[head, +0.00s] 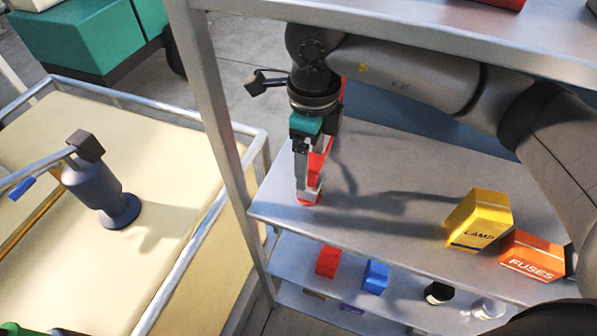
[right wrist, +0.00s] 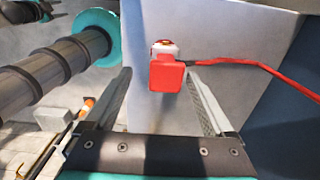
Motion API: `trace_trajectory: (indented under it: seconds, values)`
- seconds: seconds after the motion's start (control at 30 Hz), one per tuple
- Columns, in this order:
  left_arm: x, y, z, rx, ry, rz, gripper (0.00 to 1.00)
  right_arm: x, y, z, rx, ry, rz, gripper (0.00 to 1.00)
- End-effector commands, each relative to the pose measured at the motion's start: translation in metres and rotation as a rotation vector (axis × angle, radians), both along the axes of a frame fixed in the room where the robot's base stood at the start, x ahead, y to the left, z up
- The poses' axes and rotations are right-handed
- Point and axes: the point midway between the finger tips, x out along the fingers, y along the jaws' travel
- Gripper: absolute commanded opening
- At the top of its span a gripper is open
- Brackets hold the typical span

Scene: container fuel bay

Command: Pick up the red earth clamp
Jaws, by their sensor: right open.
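The red earth clamp (right wrist: 167,75) shows in the right wrist view, with a pale part at its far end and a red cable (right wrist: 245,66) running off to the right. It lies between the two open fingers of my right gripper, with a gap visible on each side. In the head view my right gripper (head: 308,192) points down over the near left corner of the shelf and partly hides the red clamp.
A yellow lamps box (head: 478,219) and an orange fuses box (head: 533,256) stand at the right of the shelf (head: 385,215). A shelf post (head: 218,110) rises close left of my right gripper. A cart (head: 165,190) carries a dark pump. Small items sit on a lower shelf.

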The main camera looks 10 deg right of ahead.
Motion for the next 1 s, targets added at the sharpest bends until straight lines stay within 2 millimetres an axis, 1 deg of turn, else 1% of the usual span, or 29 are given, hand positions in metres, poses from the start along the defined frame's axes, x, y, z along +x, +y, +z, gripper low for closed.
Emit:
trace_trajectory:
  seconds: [0.03, 0.27, 0.4, 0.5, 0.6, 0.8, 1.0]
  values:
    - [0.000, 0.000, 0.000, 0.000, 0.000, 0.000, 0.50, -0.001, 0.000, -0.007, 0.001, 0.004, 0.000, 0.88]
    - [0.000, 0.000, 0.000, 0.000, 0.000, 0.000, 0.50, 0.003, -0.001, -0.032, -0.002, 0.005, -0.001, 0.88]
    - [0.000, 0.000, 0.000, 0.000, 0.000, 0.000, 0.50, 0.008, -0.002, -0.054, 0.000, 0.005, 0.001, 0.88]
    - [0.000, 0.000, -0.001, 0.000, 0.000, 0.000, 0.50, 0.008, -0.002, -0.065, 0.001, 0.003, 0.002, 0.88]
    - [0.000, 0.000, -0.001, 0.000, 0.000, 0.000, 0.50, 0.008, -0.002, -0.070, 0.000, 0.002, 0.001, 0.88]
    - [0.000, 0.000, -0.001, 0.000, 0.000, 0.000, 0.50, 0.008, -0.002, -0.070, 0.001, 0.001, 0.002, 0.88]
    - [0.000, 0.000, -0.001, 0.000, 0.000, 0.000, 0.50, 0.008, -0.002, -0.070, 0.001, 0.001, 0.002, 0.65]
